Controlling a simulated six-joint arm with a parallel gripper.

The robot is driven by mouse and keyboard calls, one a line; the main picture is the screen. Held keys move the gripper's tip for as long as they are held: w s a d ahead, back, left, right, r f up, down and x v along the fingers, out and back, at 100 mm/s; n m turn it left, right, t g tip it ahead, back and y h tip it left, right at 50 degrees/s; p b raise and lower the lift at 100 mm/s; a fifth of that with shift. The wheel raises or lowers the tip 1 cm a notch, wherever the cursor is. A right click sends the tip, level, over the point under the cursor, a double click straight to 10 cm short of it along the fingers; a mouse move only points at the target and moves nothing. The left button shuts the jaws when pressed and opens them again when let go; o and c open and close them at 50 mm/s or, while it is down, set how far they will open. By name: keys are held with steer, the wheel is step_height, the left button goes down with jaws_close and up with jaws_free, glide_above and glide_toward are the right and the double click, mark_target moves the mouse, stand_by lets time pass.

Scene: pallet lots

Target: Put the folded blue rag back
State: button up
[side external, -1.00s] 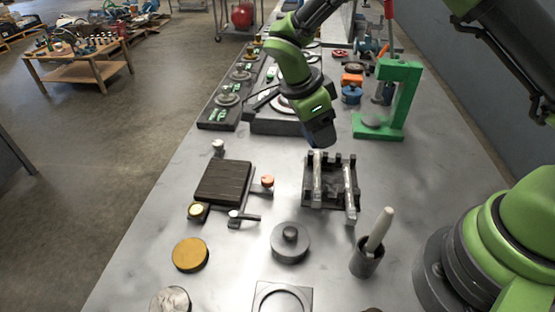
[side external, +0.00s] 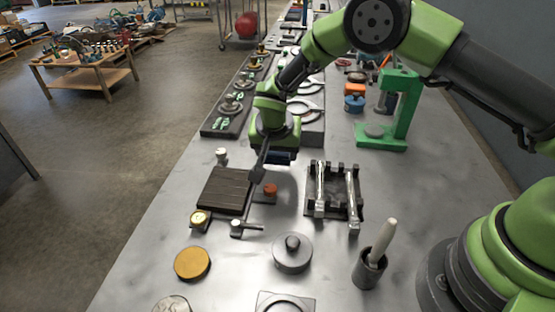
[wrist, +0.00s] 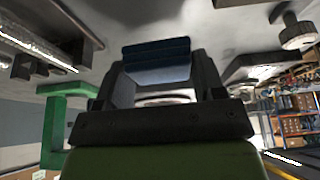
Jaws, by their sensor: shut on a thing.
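The folded blue rag (wrist: 157,62) shows in the wrist view between the two dark fingers of my gripper (wrist: 160,88). My gripper is shut on it. In the side view only a dark blue edge of the rag (side external: 281,157) shows under the hand, and my gripper (side external: 268,162) partly hides it. My gripper is above the bench, between the dark ribbed block (side external: 222,190) and the black rack with silver bars (side external: 333,192). The rag appears clear of the bench top.
An orange-red knob (side external: 270,190) stands just below my gripper. A grey lidded disc (side external: 292,254), a cup with a pestle (side external: 369,268) and a yellow disc (side external: 192,264) are nearer the camera. A green press (side external: 398,110) stands to the right.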

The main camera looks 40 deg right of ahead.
mark_target(277, 155)
steer(key=shift+f, duration=1.45)
steer(key=shift+f, duration=0.15)
steer(key=o, duration=1)
steer(key=shift+c, duration=0.2)
